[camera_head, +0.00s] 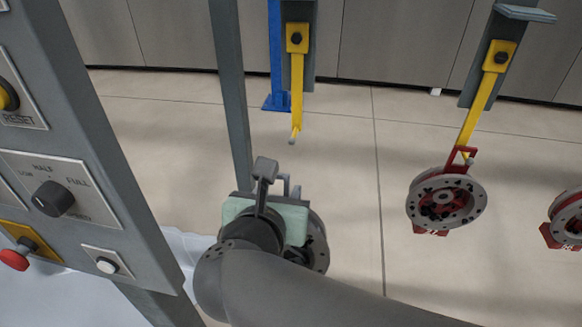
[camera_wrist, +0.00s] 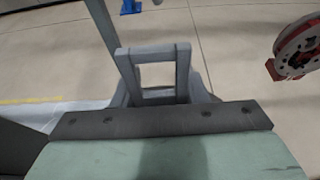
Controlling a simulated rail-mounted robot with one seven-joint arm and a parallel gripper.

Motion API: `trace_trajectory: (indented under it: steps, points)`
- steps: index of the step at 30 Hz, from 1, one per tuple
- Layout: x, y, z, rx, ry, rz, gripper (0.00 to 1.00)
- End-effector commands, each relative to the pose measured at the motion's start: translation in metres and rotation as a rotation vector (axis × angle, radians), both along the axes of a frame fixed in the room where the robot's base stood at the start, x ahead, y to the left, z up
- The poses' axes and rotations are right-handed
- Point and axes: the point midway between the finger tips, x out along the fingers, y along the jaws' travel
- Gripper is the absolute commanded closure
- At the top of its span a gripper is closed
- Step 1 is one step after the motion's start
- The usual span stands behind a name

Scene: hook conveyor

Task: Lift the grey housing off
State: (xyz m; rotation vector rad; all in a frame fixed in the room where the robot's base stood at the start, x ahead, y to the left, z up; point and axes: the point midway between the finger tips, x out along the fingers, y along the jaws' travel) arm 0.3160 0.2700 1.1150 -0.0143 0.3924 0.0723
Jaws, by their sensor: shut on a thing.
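My gripper (camera_head: 272,212), with a pale green body, is in the lower middle of the head view, near the front of the control panel. It is shut on the grey housing (camera_head: 319,252), whose round rim with holes shows just right of and below my gripper. My arm and gripper hide most of this housing, and the contact itself is hidden. The housing is apart from the empty yellow hook (camera_head: 296,95) above it. In the wrist view, my gripper's dark bar (camera_wrist: 160,120) fills the lower part, with an upright grey frame-shaped piece beyond it.
Another round grey housing (camera_head: 420,205) with a red carrier hangs from a yellow hook (camera_head: 480,105) at the right. A further one (camera_head: 566,205) is cut by the right edge. The control panel (camera_head: 115,215) and a grey post (camera_head: 231,90) stand left. Floor between hooks is clear.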

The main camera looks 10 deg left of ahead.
Motion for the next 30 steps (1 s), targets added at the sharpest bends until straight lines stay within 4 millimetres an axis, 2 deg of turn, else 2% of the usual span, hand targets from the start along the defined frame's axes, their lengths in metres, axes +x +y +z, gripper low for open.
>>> trace_trajectory:
  steps: [30]
  points:
    - [-0.043, -0.003, 0.001, 0.001, -0.002, 0.001, 1.00]
